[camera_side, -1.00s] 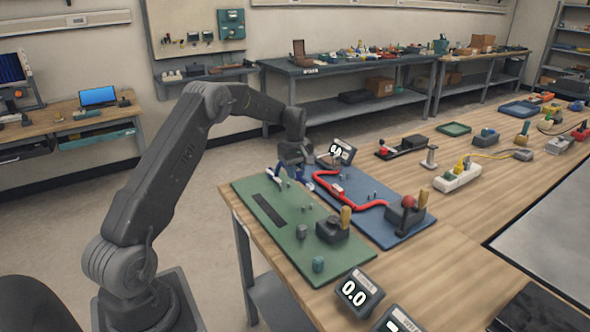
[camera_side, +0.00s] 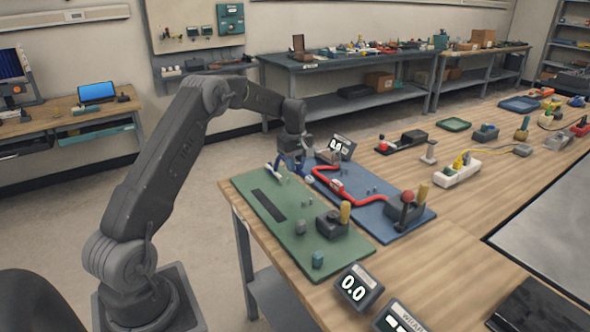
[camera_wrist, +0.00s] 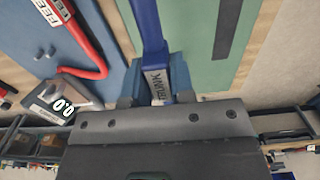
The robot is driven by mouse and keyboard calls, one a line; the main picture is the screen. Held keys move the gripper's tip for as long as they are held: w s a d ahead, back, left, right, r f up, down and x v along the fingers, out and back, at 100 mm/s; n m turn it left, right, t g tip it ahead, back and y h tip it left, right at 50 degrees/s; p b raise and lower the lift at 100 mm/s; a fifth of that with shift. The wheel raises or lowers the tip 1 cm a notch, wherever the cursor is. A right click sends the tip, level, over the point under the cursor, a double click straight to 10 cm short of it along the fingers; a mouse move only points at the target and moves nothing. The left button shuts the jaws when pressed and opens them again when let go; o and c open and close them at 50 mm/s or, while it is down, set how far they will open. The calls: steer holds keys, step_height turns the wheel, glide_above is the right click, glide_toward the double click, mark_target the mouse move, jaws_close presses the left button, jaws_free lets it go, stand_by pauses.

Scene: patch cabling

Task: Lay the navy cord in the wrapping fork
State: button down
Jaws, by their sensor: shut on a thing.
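My gripper (camera_wrist: 157,98) is shut on the navy cord (camera_wrist: 147,25), at a white sleeve marked "TRUNK" (camera_wrist: 158,86). In the side view my gripper (camera_side: 291,163) is at the far end of these boards, and little of the cord (camera_side: 289,158) shows. A pale forked piece (camera_side: 274,172) sits near the green board's far end; I cannot tell whether it is the wrapping fork.
The blue board (camera_side: 385,232) carries a red cord (camera_side: 350,202) and a block with a red knob (camera_side: 408,197). Displays (camera_side: 357,287) stand at the near edge.

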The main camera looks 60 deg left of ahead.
glide_above(295, 194)
steer(key=shift+d+f, duration=0.1)
steer(key=shift+f, duration=2.45)
steer(key=shift+f, duration=0.3)
steer(key=shift+f, duration=0.35)
steer(key=shift+f, duration=0.35)
steer(key=shift+f, duration=0.4)
steer(key=shift+f, duration=0.55)
steer(key=c, duration=0.9)
jaws_free()
